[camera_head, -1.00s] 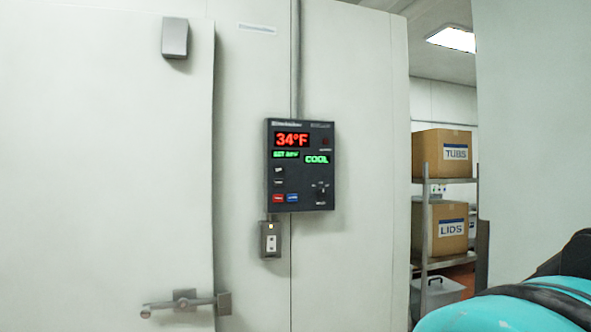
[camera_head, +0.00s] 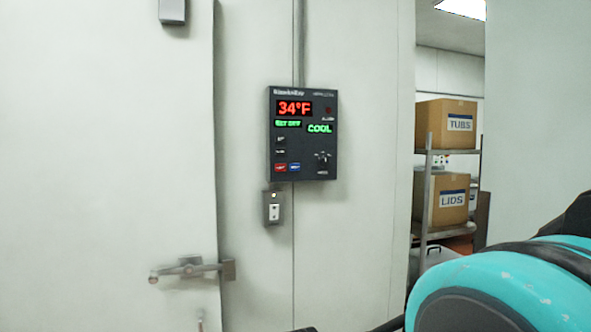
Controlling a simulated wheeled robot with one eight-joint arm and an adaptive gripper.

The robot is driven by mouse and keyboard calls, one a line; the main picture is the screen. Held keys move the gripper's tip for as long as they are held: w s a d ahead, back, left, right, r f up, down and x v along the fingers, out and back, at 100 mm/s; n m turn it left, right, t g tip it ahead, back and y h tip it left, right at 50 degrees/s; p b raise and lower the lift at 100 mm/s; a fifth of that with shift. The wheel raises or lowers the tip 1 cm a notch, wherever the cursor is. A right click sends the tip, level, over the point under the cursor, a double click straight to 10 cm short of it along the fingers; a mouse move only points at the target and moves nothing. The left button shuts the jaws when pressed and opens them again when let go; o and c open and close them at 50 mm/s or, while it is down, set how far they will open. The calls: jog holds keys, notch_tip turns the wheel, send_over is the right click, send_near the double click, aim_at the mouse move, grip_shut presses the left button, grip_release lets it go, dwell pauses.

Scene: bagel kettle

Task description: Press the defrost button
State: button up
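The dark control panel (camera_head: 303,150) hangs on the white wall near the middle of the head view. Its display reads 34°F in red, with green COOL and a smaller green line. Below are two small dark buttons on the left, a red button (camera_head: 280,168), a blue button (camera_head: 295,167) and a dark knob (camera_head: 322,160). The button labels are too small to read, so I cannot tell which one is defrost. My teal arm link fills the lower right, apart from the panel. Thin dark slivers show at the bottom edge; I cannot make out my gripper in them.
A small grey switch box (camera_head: 273,208) is under the panel and a conduit (camera_head: 299,45) runs above it. A metal door latch (camera_head: 192,269) sticks out at lower left. Shelves (camera_head: 425,190) with boxes stand at right. The wall before the panel is clear.

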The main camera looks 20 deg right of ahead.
grip_shut()
dwell(1.4)
